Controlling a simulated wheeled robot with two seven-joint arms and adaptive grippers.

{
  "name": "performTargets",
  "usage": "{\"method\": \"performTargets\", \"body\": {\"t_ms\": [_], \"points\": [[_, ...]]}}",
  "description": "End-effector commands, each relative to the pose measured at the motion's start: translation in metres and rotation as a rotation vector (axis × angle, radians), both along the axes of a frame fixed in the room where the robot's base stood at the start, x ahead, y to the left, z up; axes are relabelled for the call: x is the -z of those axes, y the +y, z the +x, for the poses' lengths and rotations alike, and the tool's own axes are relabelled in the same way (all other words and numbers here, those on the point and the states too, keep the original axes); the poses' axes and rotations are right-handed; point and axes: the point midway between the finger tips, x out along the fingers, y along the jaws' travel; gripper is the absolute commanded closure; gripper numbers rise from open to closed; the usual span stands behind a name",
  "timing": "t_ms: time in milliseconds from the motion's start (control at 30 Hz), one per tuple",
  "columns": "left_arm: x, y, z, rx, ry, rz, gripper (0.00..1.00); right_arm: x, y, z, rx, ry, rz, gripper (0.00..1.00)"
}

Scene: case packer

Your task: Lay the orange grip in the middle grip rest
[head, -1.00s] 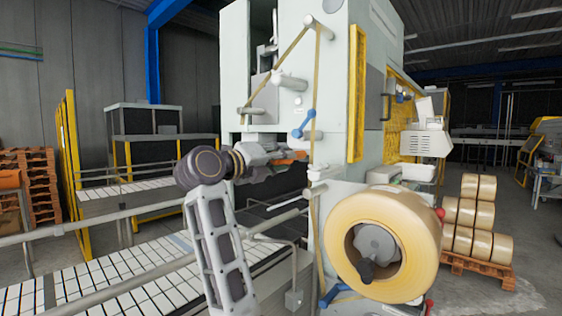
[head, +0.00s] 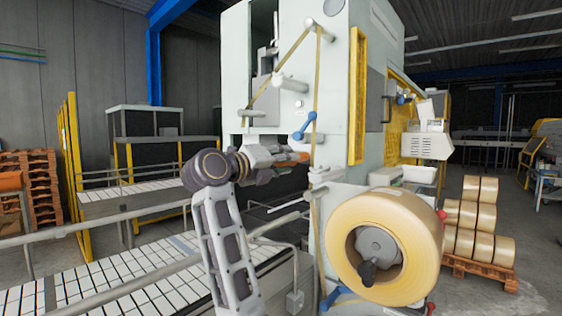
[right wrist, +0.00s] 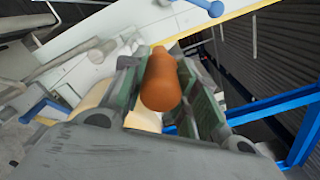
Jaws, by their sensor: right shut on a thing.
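The orange grip (head: 292,158) is held by my right gripper (head: 280,158) in front of the pale case packer. In the right wrist view the orange grip (right wrist: 162,80) lies between the two green-lined fingers of the right gripper (right wrist: 160,95), its rounded end toward the camera. The right gripper is shut on it. The middle grip rest cannot be made out in either view. My left gripper is not in view.
The case packer (head: 335,90) stands close beyond the gripper, with rods and a tan tape path (head: 316,100) on its face. A blue-ended lever (head: 304,127) is just above the grip. A large tape roll (head: 412,215) juts out at lower right. A conveyor (head: 110,272) runs at left.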

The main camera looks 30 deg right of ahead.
Motion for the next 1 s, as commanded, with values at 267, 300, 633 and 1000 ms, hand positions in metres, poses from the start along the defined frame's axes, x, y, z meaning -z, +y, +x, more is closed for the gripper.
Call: {"method": "performTargets", "body": {"t_ms": [267, 300, 633, 1000], "points": [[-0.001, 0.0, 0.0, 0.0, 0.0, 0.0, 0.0, -0.001, -0.013, 0.005, 0.001, 0.0, -0.001, 1.0], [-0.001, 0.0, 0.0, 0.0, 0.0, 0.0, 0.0, -0.001, -0.015, 0.006, 0.001, -0.001, -0.001, 1.0], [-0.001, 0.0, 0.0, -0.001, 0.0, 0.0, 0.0, -0.001, -0.029, 0.012, 0.001, -0.001, -0.001, 1.0], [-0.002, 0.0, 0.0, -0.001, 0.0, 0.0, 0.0, -0.001, -0.046, 0.018, 0.0, -0.001, -0.002, 1.0]]}}
